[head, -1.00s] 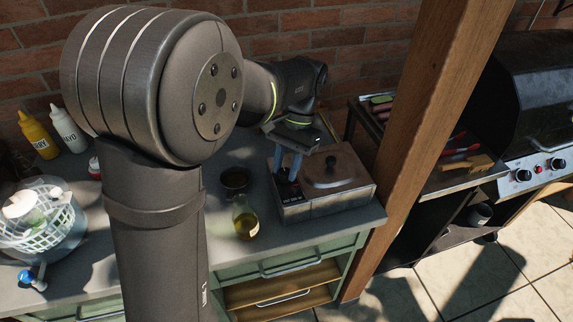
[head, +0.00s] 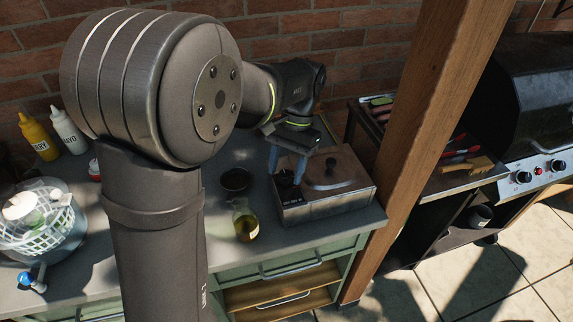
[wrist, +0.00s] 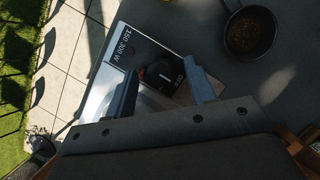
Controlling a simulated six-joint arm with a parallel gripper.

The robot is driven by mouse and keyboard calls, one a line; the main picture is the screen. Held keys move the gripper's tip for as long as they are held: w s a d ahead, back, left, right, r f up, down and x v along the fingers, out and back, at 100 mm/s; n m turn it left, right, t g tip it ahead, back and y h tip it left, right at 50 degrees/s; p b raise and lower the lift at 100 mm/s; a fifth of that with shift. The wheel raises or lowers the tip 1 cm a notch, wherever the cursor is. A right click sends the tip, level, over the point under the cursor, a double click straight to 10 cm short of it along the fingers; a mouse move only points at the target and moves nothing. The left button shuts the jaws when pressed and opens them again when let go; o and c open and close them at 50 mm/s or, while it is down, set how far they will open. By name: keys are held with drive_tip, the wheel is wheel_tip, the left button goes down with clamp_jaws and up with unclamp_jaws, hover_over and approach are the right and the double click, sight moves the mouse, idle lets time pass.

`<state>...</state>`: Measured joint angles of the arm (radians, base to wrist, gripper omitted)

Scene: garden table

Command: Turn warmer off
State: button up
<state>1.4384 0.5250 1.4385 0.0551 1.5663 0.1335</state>
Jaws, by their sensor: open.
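The warmer (head: 335,205) is a metal box with a lidded top, standing near the right end of the counter. Its black knob (wrist: 160,75) shows in the wrist view on the warmer's panel, with a white pointer line and printing, including "150 300 W", beside it. My gripper (head: 287,180) points down over the panel at the warmer's left side. In the wrist view my gripper (wrist: 160,84) is open, one finger on each side of the knob with a gap to it. I cannot tell how far above the panel the fingertips are.
A wooden post (head: 425,130) rises right of the counter. A salad spinner (head: 40,220) stands far left.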

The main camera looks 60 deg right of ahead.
drive_tip(key=shift+r, duration=0.15)
drive_tip(key=v, duration=1.7)
drive_tip(key=x, duration=1.7)
